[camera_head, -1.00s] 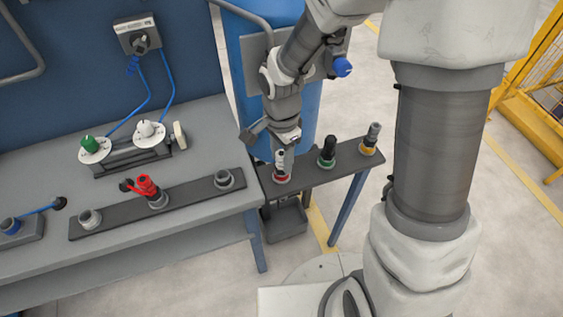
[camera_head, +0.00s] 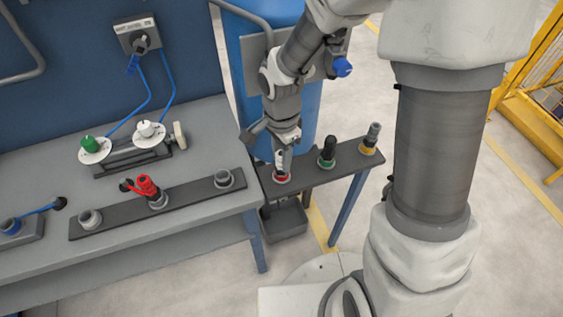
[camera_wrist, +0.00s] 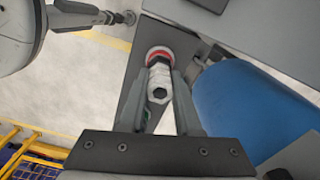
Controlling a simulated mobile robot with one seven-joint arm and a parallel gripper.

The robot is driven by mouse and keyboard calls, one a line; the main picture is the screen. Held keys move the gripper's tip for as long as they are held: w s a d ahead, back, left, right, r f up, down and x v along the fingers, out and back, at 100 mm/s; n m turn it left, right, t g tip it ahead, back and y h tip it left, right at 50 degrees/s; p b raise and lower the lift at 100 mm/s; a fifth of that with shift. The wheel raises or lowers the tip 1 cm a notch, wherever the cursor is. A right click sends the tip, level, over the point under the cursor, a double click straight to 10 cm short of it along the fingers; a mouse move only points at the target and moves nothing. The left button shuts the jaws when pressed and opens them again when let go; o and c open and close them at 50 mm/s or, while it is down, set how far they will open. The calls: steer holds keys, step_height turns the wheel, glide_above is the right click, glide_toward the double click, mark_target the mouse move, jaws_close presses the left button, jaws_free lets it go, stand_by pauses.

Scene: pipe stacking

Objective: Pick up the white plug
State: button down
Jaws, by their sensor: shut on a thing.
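The white plug (camera_wrist: 160,76) stands in the red-ringed socket (camera_head: 281,177) at the left end of the narrow stand. The red ring also shows in the wrist view (camera_wrist: 159,51), just beyond the plug. My gripper (camera_head: 281,164) points down over this socket, with its fingers on both sides of the plug. In the wrist view my gripper (camera_wrist: 160,88) is shut on the white plug, whose grey end faces the camera. In the head view the fingers hide much of the plug. I cannot tell whether it is lifted at all from the socket.
On the same stand are a black plug in a green ring (camera_head: 327,152) and a grey plug in a yellow ring (camera_head: 371,138). The bench holds a red valve (camera_head: 148,188) and a white knob (camera_head: 147,130). A blue barrel (camera_wrist: 240,105) stands close by the stand.

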steer(key=shift+r, duration=0.15)
stand_by(0.6)
step_height(320, 180, up, 4)
steer(key=shift+r+p, duration=0.15)
steer(key=shift+p, duration=0.4)
steer(key=s+d+r+p, duration=0.1)
steer(key=s+d+r, duration=0.1)
steer(key=s+r, duration=0.4)
steer(key=s, duration=0.5)
steer(key=shift+s+d+r+p, duration=0.2)
steer(key=shift+s+d+p, duration=0.05)
steer(key=shift+p, duration=0.05)
steer(key=shift+r, duration=0.1)
step_height(320, 180, up, 8)
steer(key=p, duration=0.6)
steer(key=shift+p, duration=0.4)
